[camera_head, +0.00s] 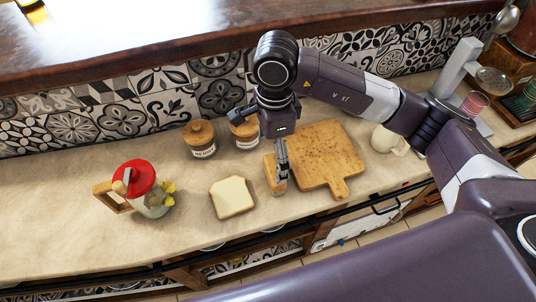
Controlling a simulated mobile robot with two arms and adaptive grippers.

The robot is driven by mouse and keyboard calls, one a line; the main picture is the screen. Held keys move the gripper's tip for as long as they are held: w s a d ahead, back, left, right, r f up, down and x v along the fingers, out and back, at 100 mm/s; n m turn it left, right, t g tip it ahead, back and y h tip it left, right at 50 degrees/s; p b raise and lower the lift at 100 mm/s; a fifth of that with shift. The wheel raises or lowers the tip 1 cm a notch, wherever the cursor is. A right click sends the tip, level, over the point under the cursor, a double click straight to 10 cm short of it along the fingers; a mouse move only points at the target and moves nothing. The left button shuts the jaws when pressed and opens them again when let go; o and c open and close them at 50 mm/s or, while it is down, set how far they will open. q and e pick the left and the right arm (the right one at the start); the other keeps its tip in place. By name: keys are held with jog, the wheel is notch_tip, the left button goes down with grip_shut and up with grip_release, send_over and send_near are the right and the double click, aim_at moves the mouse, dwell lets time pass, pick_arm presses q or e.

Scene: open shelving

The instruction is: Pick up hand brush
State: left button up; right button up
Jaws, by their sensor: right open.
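A small tan, wooden-looking item (268,166), which seems to be the hand brush, stands or lies on the counter just left of the cutting board. Its shape is partly hidden behind my right gripper (281,178). The right gripper points down over it from above, with its fingers seen nearly edge-on. The gripper is open, and its fingertips overlap the item in the picture; I cannot tell whether they touch it. My left gripper is out of view.
A wooden cutting board (322,155) lies close on the right, and a bread slice (232,197) on the left. Two lidded jars (200,140) stand behind. A red-lidded jar (140,180) is farther left, a white mug (386,140) farther right. The counter's front edge is near.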

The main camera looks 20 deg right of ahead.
aim_at(274, 174)
jog(key=shift+d+f, duration=0.25)
jog(key=shift+s+f+p, duration=0.5)
jog(key=shift+s+f, duration=0.1)
jog(key=shift+s, duration=0.2)
jog(key=shift+w+d+f+p, duration=0.1)
jog(key=shift+d+f+p, duration=0.1)
jog(key=shift+f+p, duration=0.7)
jog(key=f, duration=0.3)
jog(key=shift+w, duration=0.3)
jog(key=shift+f, duration=0.3)
jog(key=c, duration=1.3)
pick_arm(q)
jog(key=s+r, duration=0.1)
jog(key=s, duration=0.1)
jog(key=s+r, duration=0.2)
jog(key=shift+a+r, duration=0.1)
